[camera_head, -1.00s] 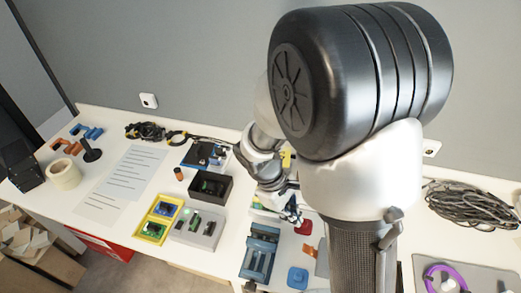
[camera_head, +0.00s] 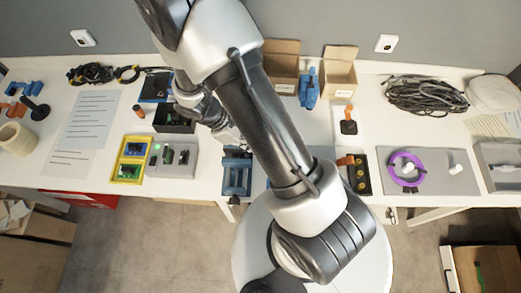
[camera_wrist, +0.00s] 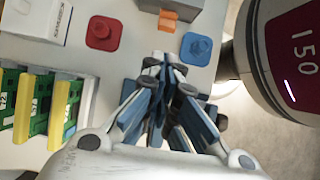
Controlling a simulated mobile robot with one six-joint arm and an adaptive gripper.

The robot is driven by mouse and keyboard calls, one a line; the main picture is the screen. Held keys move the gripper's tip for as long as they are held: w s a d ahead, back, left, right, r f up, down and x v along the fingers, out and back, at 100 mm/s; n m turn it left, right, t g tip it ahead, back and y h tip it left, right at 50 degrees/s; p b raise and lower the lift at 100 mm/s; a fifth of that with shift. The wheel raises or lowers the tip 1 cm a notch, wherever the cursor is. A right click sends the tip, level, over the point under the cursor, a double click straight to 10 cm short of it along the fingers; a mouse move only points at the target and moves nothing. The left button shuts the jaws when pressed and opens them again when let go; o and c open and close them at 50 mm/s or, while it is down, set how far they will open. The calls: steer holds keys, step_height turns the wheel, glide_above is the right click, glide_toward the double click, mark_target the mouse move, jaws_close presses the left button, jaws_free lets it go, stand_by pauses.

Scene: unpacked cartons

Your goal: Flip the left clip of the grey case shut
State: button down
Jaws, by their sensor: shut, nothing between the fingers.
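The grey case (camera_wrist: 198,8) shows only in part at the top edge of the wrist view. An orange clip (camera_wrist: 167,20) sticks out from its near side, towards my gripper; I cannot tell how far it is folded. The rest of the case is cut off, and in the head view my arm hides that area. My gripper (camera_wrist: 165,61) is shut and empty, its fingertips together below the orange clip in the wrist view and apart from it. In the head view my gripper (camera_head: 231,137) is partly hidden, near the blue vise-like fixture (camera_head: 237,177).
A red square piece (camera_wrist: 103,33) and a blue one (camera_wrist: 197,48) flank the clip area. A white box (camera_wrist: 40,18) and a tray with green boards (camera_wrist: 42,104) are at left. Open cartons (camera_head: 339,78), black cable (camera_head: 425,96) and a purple ring (camera_head: 405,168) lie right.

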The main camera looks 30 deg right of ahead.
steer(key=b+x, duration=0.3)
steer(key=x, duration=0.6)
steer(key=shift+s+f, duration=0.1)
steer(key=shift+f, duration=0.1)
steer(key=shift+d+r, duration=0.1)
steer(key=shift+r, duration=0.05)
